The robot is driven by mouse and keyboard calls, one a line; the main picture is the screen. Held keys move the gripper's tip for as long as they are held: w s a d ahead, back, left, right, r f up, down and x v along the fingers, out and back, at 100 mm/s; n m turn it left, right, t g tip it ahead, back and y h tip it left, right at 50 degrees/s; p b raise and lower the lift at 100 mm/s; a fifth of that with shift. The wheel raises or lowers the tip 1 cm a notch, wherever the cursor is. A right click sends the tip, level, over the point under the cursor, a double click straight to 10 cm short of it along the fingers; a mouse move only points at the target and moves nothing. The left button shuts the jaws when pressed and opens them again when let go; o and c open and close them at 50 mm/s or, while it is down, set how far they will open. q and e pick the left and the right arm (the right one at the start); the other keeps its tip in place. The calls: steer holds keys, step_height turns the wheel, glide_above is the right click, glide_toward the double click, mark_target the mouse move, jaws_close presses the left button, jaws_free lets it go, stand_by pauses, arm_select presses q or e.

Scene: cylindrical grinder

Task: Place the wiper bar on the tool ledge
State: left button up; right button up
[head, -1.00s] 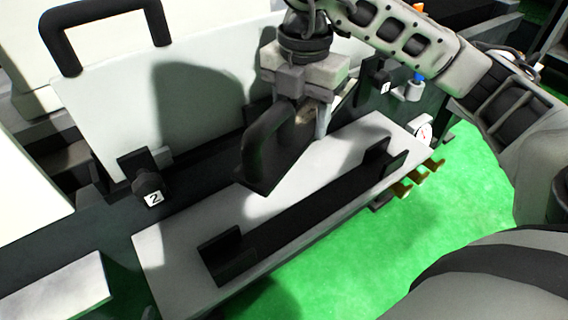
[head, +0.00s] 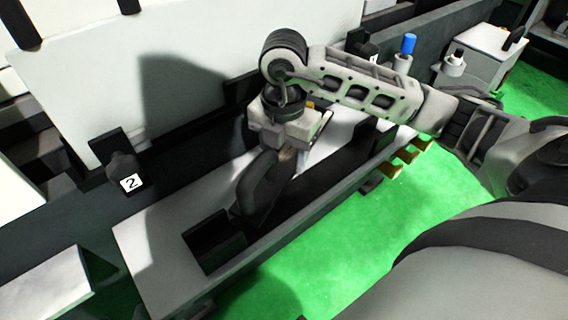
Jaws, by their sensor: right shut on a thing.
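My right gripper (head: 284,150) is shut on the wiper bar (head: 258,192), a black piece with an arched handle. The bar hangs below the gripper, over the long pale tool ledge (head: 155,245). A black channel with upright end pieces lies on the ledge; its left end (head: 212,243) shows just left of and below the bar. I cannot tell whether the bar touches the channel or ledge. My gripper and arm hide part of the channel and the ledge's far end. My left gripper is not in view.
A pale panel (head: 215,60) stands behind the ledge, with a black knob marked 2 (head: 124,170) at its lower left. Brass-coloured pegs (head: 398,162) stick out near the ledge's right end. A blue-topped part (head: 408,45) stands at the upper right. Green floor (head: 340,235) lies in front.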

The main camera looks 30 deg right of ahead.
mark_target(284, 160)
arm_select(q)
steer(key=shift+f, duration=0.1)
arm_select(e)
steer(key=shift+f, duration=1.55)
steer(key=shift+f+b, duration=0.15)
steer(key=shift+b, duration=0.15)
steer(key=o, duration=1.5)
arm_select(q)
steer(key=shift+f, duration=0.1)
arm_select(e)
steer(key=shift+r, duration=0.35)
step_height(284, 160, up, 11)
steer(key=shift+f+p, duration=0.1)
steer(key=shift+p, duration=0.9)
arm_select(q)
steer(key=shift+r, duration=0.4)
arm_select(e)
steer(key=shift+r, duration=0.4)
